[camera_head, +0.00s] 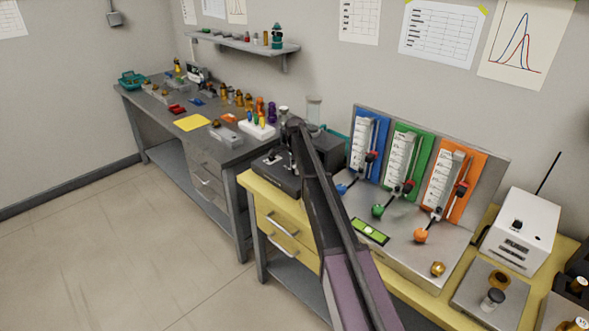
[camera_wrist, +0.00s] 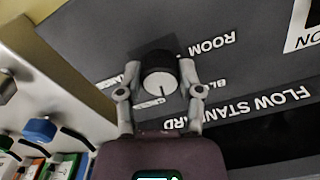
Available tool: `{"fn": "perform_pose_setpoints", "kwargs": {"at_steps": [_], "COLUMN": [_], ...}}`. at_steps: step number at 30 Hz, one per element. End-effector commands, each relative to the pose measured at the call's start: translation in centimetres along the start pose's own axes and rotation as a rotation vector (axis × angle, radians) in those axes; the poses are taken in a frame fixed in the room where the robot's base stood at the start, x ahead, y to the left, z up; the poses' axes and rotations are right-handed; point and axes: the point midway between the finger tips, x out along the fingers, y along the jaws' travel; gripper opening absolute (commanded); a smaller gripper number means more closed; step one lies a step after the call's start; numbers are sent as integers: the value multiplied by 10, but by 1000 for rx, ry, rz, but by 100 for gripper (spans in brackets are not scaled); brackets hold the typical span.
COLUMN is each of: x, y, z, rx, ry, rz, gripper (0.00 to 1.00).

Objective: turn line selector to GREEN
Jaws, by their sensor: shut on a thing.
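The line selector appears to be the round black knob with a pale face (camera_wrist: 160,82) in the wrist view. My gripper (camera_wrist: 160,68) is shut on the knob, one finger on each side.
Right of my arm, a grey stand carries blue, green (camera_head: 405,155) and orange (camera_head: 452,182) gauge panels with levers. A white box (camera_head: 522,230) stands farther right. The left bench (camera_head: 150,95) holds many small items. The floor at left is clear.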

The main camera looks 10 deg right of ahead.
Motion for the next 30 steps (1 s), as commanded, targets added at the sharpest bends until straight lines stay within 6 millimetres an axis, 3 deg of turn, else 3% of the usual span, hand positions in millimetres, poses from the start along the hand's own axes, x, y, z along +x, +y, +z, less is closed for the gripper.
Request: {"fn": "perform_pose_setpoints", "kwargs": {"at_steps": [12, 29, 30], "x": [1, 1, 1], "y": [4, 5, 5], "z": [-1, -1, -1], "rx": [265, 309, 309], "ry": [4, 6, 6], "rz": [8, 8, 8], "gripper": [0, 0, 54]}}
